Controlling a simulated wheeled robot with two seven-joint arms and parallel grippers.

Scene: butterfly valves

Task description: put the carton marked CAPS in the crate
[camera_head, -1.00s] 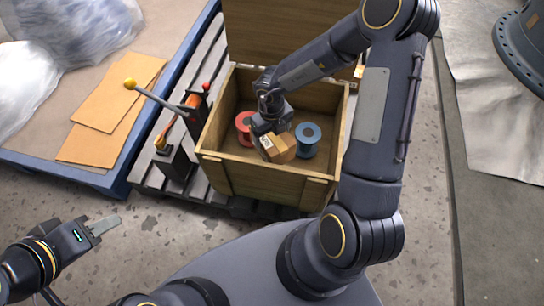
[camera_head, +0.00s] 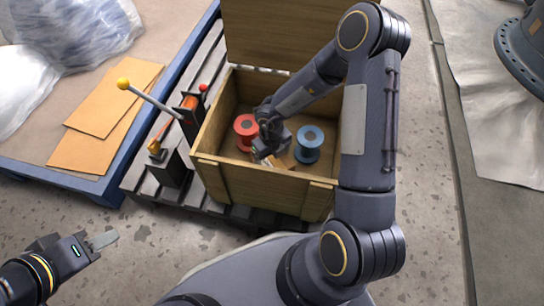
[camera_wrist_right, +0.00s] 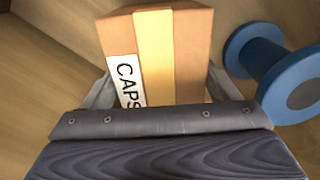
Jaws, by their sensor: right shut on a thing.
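The carton marked CAPS (camera_wrist_right: 185,55) is brown with a yellow band and a white label. It is between the fingers of my right gripper (camera_wrist_right: 160,90), which is shut on it. In the head view my right gripper (camera_head: 270,148) is inside the open wooden crate (camera_head: 250,186), low behind its front wall, and the carton (camera_head: 285,160) shows only in part. I cannot tell whether the carton touches the crate floor. My left gripper (camera_head: 100,240) is empty at the lower left, away from the crate, its fingers seen edge-on.
A red spool (camera_head: 245,124) and a blue spool (camera_head: 310,138) stand in the crate on either side of my right gripper. A lever with a yellow knob (camera_head: 123,84) rises left of the crate. Brown envelopes (camera_head: 95,150) lie on the table at left.

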